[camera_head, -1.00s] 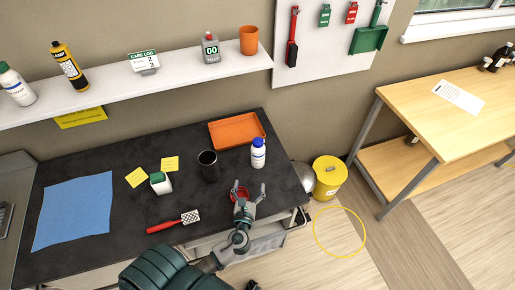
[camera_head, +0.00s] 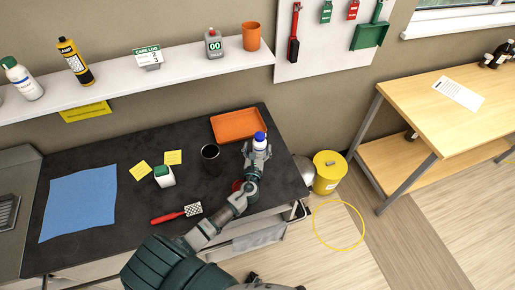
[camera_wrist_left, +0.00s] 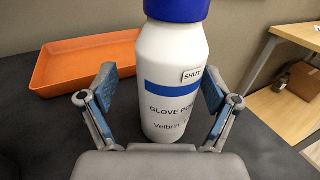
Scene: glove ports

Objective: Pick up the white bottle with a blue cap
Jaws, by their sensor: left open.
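The white bottle with a blue cap (camera_head: 260,144) stands upright on the black worktop (camera_head: 110,165), near its right end. In the left wrist view the white bottle (camera_wrist_left: 172,75) fills the middle, with a blue band, lettering and a "SHUT" tag. My left gripper (camera_head: 257,153) is open, with one finger on each side of the bottle. The wrist view shows the fingers of the gripper (camera_wrist_left: 160,95) with gaps to the bottle on both sides. The bottle's base is partly hidden by the gripper in the head view.
An orange tray (camera_head: 238,125) lies just behind the bottle. A red item (camera_head: 237,186) is partly under my arm.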

